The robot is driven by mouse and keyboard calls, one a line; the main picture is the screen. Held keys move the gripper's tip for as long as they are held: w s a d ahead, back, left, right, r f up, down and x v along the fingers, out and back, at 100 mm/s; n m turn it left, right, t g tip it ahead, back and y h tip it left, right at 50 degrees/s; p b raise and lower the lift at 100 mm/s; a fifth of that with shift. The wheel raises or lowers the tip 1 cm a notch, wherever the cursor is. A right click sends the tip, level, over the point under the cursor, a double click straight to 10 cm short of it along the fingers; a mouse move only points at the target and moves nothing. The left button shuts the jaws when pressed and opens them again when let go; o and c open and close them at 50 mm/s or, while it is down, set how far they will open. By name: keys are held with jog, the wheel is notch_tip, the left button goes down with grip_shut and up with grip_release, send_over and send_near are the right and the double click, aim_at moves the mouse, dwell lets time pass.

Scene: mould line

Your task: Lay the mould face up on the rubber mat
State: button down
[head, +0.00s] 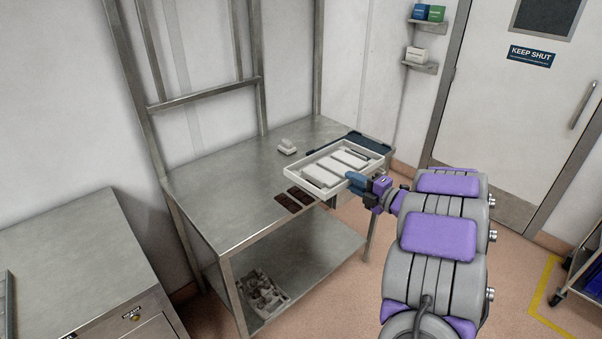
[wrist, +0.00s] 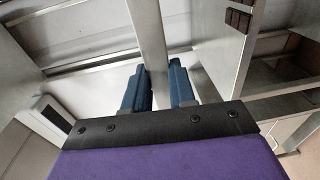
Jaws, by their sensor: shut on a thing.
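The mould (head: 318,182) is a pale, shallow rectangular frame with several white oblong panels inside, and this panelled side faces up. My gripper (head: 358,181) is shut on its near right edge and holds it roughly level, seemingly above the steel table's right part. In the wrist view my gripper (wrist: 158,85) has a blue finger on each side of a pale strip, the mould's wall (wrist: 150,40). The dark blue rubber mat (head: 378,146) lies on the table's far right end, behind the mould and partly hidden by it. The gap between mould and tabletop is hard to judge.
Dark brown bars (head: 294,200) lie at the steel table's (head: 225,195) front edge. A small whitish object (head: 287,147) stands at its back. Uprights rise along the table's rear. The table's left half is clear. A lower shelf holds a grey object (head: 262,293).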

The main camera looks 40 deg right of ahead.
jog(key=s+r, duration=0.2)
jog(key=s, duration=0.6)
jog(key=shift+d, duration=0.25)
jog(key=shift+r+m+p, duration=0.15)
jog(key=shift+m+p, duration=0.35)
jog(key=shift+p, duration=0.3)
jog(key=m+p, duration=0.9)
jog(key=m, duration=0.3)
jog(key=m+t+h+p, duration=0.1)
jog(key=m+p, duration=0.8)
jog(key=m, duration=0.3)
jog(key=m+p, duration=1)
jog(key=m, duration=0.2)
jog(key=shift+w+d+f+t, duration=0.1)
jog(key=shift+f+t, duration=0.15)
jog(key=shift+t, duration=0.15)
